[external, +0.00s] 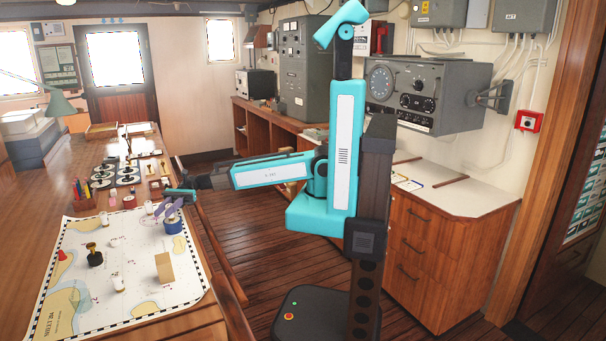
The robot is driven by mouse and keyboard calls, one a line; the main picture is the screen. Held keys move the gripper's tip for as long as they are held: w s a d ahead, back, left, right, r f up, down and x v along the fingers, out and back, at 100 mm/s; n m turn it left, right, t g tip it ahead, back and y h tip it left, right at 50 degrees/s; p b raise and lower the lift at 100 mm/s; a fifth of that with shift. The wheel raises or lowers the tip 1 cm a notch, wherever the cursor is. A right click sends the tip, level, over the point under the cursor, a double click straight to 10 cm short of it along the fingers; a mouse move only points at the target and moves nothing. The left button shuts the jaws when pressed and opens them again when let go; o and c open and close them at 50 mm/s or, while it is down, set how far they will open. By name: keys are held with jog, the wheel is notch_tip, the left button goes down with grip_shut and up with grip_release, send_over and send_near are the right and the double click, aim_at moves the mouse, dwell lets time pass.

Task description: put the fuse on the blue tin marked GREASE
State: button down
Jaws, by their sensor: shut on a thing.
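The blue tin (173,226) stands on the chart near its right edge; its marking is too small to read. My gripper (169,208) is at the end of the outstretched arm, just above the tin. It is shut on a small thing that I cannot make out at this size. I cannot tell whether that thing touches the tin. A small white cylinder with a yellowish end (118,282) stands on the front part of the chart; I cannot tell whether it is a fuse.
The chart (70,238) also holds a dark object with a brass top (94,254), a tan block (164,267) and other small white pieces. A pen holder (81,197) and several round dark-and-white items stand behind it. The table's right edge is close to the tin.

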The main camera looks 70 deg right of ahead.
jog(key=shift+f, duration=0.2)
jog(key=c, duration=1.5)
grip_release()
jog(key=shift+o, duration=0.2)
jog(key=shift+r, duration=0.15)
jog(key=w+d+b, duration=0.2)
jog(key=d+b, duration=0.1)
jog(key=d, duration=0.8)
jog(key=shift+w+d, duration=0.15)
jog(key=shift+d, duration=0.25)
jog(key=shift+w, duration=0.1)
